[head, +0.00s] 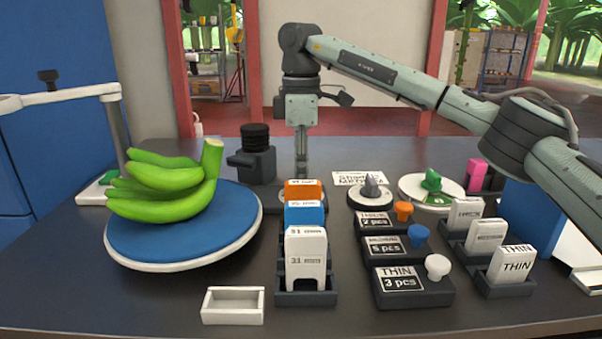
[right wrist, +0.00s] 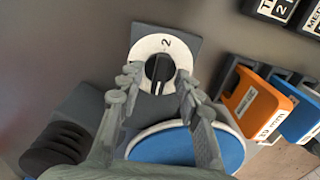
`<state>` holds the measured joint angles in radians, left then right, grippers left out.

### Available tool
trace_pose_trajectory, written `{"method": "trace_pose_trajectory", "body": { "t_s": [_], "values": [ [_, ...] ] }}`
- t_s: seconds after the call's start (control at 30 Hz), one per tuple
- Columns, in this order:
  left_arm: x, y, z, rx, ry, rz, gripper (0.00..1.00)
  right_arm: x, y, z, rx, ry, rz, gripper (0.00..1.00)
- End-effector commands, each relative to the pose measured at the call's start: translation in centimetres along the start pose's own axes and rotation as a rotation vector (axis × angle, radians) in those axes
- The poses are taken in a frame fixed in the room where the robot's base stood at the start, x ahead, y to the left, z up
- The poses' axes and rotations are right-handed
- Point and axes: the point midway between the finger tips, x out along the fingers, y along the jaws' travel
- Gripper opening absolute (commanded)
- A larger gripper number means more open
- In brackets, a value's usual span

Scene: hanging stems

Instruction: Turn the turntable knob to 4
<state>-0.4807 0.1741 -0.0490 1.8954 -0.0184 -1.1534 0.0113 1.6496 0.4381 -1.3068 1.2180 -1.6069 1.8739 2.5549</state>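Other dial marks are hidden or too small to read. My right gripper (right wrist: 158,80) is open, its fingers on either side of the knob with gaps showing. In the head view my right gripper (head: 302,175) points down behind the orange packet, which helps hide the knob. The blue turntable (head: 215,225) carries green bananas (head: 170,185). My left gripper is not in view.
Orange (head: 303,190), blue (head: 305,214) and white (head: 306,250) packets stand in a row of holders close by. A black cylindrical device (head: 255,155) is behind the turntable. Labelled boxes with coloured knobs (head: 405,285) fill the right. A small white tray (head: 233,318) lies in front.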

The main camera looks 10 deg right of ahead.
Motion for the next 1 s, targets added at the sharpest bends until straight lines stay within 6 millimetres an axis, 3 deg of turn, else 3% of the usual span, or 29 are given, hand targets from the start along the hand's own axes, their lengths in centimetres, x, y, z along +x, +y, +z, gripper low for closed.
{"method": "trace_pose_trajectory", "body": {
  "t_s": [0.17,0.63,1.0],
  "values": [
    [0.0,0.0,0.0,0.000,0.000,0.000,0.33,-1.6,0.0,-0.1,0.000,0.001,0.003,0.34],
    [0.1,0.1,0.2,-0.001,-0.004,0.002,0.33,-10.6,0.0,-0.1,0.001,0.000,0.003,0.34],
    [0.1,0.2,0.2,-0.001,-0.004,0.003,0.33,-12.0,0.0,0.0,0.000,0.000,0.000,0.34]
  ]
}}
